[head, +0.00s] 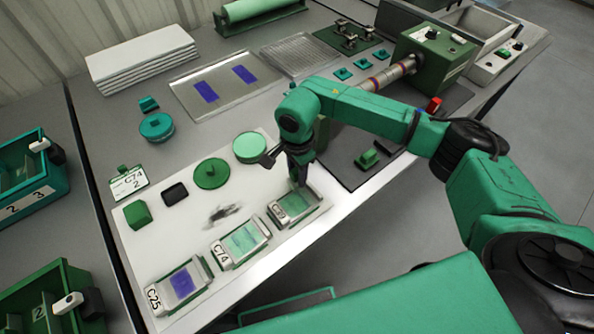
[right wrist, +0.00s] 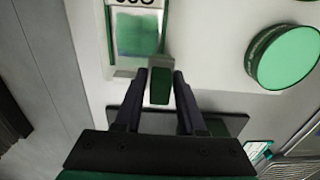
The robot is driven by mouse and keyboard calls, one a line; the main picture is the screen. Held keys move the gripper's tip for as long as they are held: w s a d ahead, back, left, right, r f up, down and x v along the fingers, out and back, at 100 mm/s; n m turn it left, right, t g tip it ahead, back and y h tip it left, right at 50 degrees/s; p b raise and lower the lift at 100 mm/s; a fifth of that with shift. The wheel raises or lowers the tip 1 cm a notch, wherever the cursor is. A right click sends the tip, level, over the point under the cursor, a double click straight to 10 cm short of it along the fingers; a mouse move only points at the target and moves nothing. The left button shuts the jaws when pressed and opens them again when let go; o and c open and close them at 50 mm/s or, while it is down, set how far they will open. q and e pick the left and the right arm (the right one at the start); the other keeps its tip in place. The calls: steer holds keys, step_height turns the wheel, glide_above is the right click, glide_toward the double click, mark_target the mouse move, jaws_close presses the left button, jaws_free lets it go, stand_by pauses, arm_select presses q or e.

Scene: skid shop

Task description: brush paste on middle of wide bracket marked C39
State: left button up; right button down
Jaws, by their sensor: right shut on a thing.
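My right gripper (head: 300,182) is above the far end of the rightmost bracket (head: 281,218) in the row on the white board. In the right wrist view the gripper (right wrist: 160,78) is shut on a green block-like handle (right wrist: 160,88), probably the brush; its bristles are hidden. That bracket also shows in the right wrist view (right wrist: 112,40), with a green patch on its face and a label cut off at the top edge, too partial to read surely. Brackets marked C74 (head: 222,252) and C25 (head: 157,299) stand to its left; C25 has a blue patch. My left gripper is out of view.
Green round tins (head: 211,174) and (head: 251,147), a dark pad (head: 174,194) and a green block (head: 137,214) sit behind the brackets. A C74 card (head: 128,183) stands at the board's left. A dark smear (head: 222,214) marks the board. A dark mat (head: 345,165) lies right.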

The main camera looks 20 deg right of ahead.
steer(key=shift+s+f, duration=0.15)
steer(key=shift+s, duration=0.05)
steer(key=shift+f, duration=0.15)
